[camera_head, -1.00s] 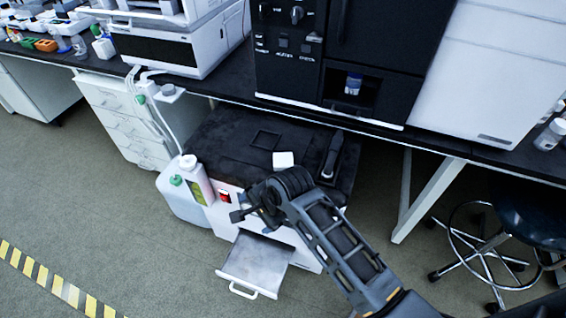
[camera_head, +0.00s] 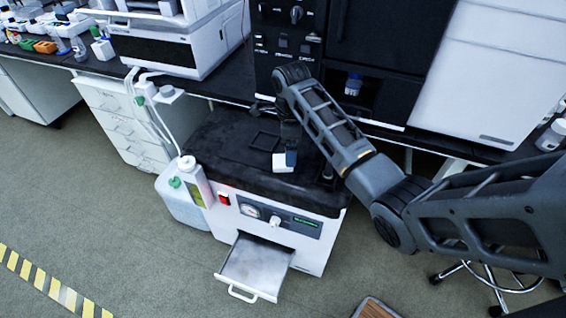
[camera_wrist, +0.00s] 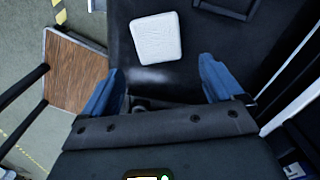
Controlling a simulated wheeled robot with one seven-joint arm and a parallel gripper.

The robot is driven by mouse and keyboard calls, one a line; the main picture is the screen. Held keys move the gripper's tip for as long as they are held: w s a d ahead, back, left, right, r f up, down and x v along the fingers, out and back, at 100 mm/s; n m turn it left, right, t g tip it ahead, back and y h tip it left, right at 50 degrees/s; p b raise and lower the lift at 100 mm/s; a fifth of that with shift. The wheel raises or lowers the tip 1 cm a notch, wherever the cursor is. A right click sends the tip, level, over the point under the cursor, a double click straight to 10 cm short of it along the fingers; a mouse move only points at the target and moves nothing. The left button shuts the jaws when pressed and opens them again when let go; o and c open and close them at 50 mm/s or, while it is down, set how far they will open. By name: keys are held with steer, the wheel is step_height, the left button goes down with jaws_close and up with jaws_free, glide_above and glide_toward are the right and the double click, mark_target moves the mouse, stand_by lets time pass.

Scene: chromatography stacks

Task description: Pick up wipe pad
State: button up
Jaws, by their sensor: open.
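The wipe pad (camera_head: 283,162) is a small white square lying flat on the black top of the low white machine. In the wrist view the wipe pad (camera_wrist: 157,39) lies ahead of the fingertips, a little left of the middle between them. My gripper (camera_wrist: 162,78) is open and empty, its two blue fingers wide apart. In the head view my gripper (camera_head: 290,148) hangs over the black top right at the pad, hiding part of it. I cannot tell its exact height above the pad.
The low machine (camera_head: 310,255) has an open drawer (camera_head: 256,268) at its front. White bottles (camera_head: 190,180) stand at its left. The bench with a black instrument (camera_head: 375,45) overhangs behind. A dark square frame (camera_head: 264,141) marks the top beside the pad. A stool stands right.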

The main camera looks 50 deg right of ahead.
step_height(320, 180, down, 5)
steer(key=shift+a+f, duration=0.1)
stand_by(0.3)
steer(key=c, duration=1.2)
steer(key=shift+r, duration=0.2)
step_height(320, 180, up, 4)
steer(key=shift+r, duration=0.1)
steer(key=s+d+r, duration=0.4)
steer(key=s+d, duration=0.1)
steer(key=s+d+r, duration=0.2)
steer(key=s, duration=0.1)
steer(key=shift+s+d+r, duration=0.25)
steer(key=shift+d+r, duration=0.05)
steer(key=shift+d, duration=0.1)
